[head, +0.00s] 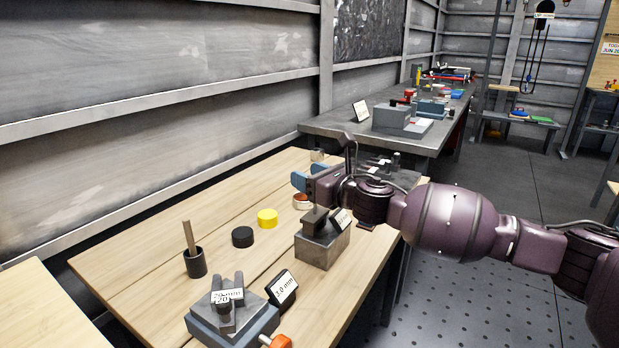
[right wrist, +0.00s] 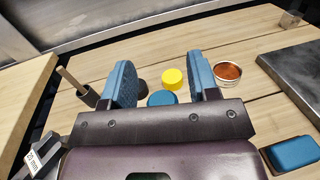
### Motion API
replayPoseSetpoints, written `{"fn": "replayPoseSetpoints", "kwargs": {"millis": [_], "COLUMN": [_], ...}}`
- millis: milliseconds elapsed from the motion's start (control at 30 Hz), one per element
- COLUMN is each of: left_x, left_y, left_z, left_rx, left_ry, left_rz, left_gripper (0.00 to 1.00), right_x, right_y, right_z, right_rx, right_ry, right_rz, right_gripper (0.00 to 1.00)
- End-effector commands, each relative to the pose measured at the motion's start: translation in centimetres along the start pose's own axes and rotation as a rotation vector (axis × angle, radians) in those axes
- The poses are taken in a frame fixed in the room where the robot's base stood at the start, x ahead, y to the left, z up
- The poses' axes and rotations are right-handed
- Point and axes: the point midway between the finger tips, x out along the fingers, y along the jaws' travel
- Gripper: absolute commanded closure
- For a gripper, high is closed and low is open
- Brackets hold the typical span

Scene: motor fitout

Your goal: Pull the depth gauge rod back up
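My right gripper (head: 310,179) is over the far part of the wooden bench. Its blue fingers (right wrist: 162,80) stand apart, with nothing held between them. I cannot tell for certain which part is the depth gauge rod. A grey block with a dark top (head: 322,246) stands on the bench, nearer than the gripper, with a white label. A grey fixture (head: 236,318) marked 20 mm stands at the near end, beside a 2.0 mm sign (head: 283,290). A short grey upright post (head: 396,160) shows behind my right arm. My left gripper is not in view.
The wooden bench (head: 140,262) also holds a black cup (head: 195,263) with a wooden stick, a black disc (head: 243,237), a yellow disc (head: 267,218) and a round tin (head: 302,201). A grey bench (head: 335,127) with several items stands beyond. Open floor lies at right.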

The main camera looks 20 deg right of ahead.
Motion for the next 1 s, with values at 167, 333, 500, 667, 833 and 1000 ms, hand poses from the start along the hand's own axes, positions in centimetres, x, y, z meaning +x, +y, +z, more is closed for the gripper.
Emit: {"fn": "replayPoseSetpoints", "kwargs": {"millis": [167, 333, 500, 667, 833, 1000], "left_x": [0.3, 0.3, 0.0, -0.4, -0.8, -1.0], "left_y": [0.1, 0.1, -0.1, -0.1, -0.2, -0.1], "left_z": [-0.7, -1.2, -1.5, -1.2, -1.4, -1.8], "left_rx": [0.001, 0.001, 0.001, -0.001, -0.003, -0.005], "left_ry": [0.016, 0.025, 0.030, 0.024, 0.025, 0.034], "left_rz": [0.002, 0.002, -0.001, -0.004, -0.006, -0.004], "left_gripper": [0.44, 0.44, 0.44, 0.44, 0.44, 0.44], "right_x": [0.0, -0.7, -2.6, -4.8, -7.1, -9.1], "right_y": [0.0, 0.0, 0.0, -0.1, 0.0, 0.0], "right_z": [-0.2, -0.1, 0.0, 0.1, 0.0, 0.0], "right_rx": [0.001, 0.000, -0.001, -0.001, 0.000, -0.001], "right_ry": [0.003, 0.002, 0.002, 0.002, 0.001, 0.002], "right_rz": [0.000, 0.000, -0.001, -0.001, 0.000, 0.000], "right_gripper": [0.45, 0.45, 0.45, 0.45, 0.45, 0.45]}}
